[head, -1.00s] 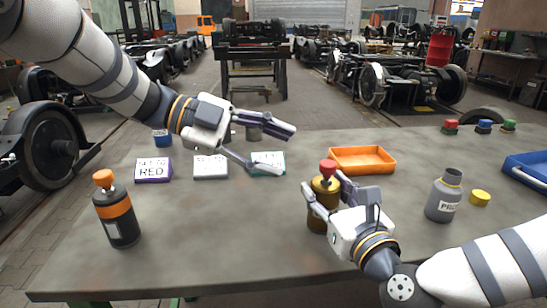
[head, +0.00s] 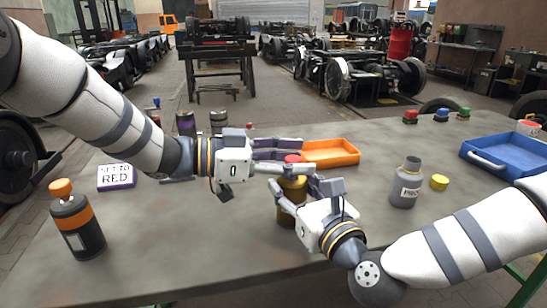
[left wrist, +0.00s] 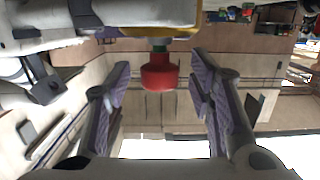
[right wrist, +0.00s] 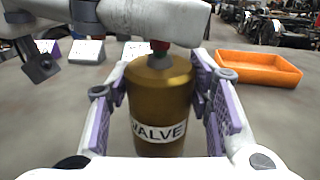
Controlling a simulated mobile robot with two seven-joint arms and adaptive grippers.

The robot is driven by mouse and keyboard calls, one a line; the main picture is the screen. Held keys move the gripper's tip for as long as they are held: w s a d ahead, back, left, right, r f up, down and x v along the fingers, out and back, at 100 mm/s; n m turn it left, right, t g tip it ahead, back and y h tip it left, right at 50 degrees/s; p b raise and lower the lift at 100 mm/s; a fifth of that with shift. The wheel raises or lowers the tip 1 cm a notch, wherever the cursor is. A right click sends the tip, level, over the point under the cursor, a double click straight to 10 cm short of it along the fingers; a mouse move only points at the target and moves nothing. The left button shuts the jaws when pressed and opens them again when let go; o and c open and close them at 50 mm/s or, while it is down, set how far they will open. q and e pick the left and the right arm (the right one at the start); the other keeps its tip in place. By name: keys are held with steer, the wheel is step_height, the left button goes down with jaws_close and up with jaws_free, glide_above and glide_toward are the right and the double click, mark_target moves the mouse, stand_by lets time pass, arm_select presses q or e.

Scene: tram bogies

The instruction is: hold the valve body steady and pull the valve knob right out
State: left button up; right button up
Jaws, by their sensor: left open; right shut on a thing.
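The valve body (head: 291,215) is a brass-coloured cylinder standing upright on the table; its "VALVE" label shows in the right wrist view (right wrist: 158,128). The red valve knob (head: 293,158) sits on a stem at its top. My right gripper (head: 297,190) is shut on the valve body, one finger on each side. My left gripper (head: 300,158) reaches in from the left at knob height and is open. In the left wrist view the knob (left wrist: 160,72) lies between its two fingers, with a gap on each side. The left gripper hides most of the knob in the right wrist view.
An orange tray (head: 345,153) lies behind the valve. A grey bottle (head: 405,185) and a yellow cap (head: 439,182) stand to the right, a blue tray (head: 490,165) further right. A black-and-orange bottle (head: 77,225) and a "SET TO RED" sign (head: 117,177) are at left.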

arm_select(q)
jaws_close()
